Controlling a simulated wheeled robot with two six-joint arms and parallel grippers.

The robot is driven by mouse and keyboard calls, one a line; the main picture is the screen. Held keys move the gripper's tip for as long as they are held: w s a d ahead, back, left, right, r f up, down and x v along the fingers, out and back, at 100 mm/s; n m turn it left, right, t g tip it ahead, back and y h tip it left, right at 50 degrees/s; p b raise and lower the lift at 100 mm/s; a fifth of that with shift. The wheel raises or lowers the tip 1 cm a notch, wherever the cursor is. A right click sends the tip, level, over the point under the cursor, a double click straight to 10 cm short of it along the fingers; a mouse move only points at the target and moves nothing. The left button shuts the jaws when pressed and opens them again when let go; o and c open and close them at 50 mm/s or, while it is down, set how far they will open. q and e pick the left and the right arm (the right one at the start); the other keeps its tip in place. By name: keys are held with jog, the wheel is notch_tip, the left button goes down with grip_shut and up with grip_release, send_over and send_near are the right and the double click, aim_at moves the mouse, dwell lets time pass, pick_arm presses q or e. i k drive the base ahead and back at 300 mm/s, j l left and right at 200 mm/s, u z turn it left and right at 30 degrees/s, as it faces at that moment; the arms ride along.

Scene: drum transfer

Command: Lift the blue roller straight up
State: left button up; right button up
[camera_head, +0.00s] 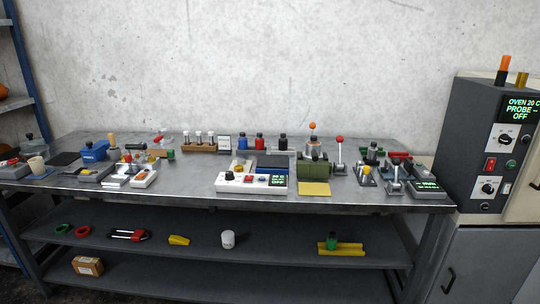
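Neither of my grippers shows in the head view. I cannot pick out a blue roller with certainty at this distance. A blue rounded body (94,151) sits at the left of the metal bench (205,183), close to a grey block, and it is too small to tell whether it is a roller. A blue bottle (258,143) with a dark cap stands upright at the back middle. A dark blue flat block (273,161) lies behind the white control box. Nothing is seen holding any of these.
A white control box (250,183) and a green ribbed drum (312,172) stand near the bench's front edge. A test-tube rack (199,148) is at the back. A grey oven cabinet (480,140) stands at the right.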

aim_at(242, 141)
jog(key=i+l+u, duration=0.55)
jog(key=u, duration=0.15)
jog(key=i, duration=0.1)
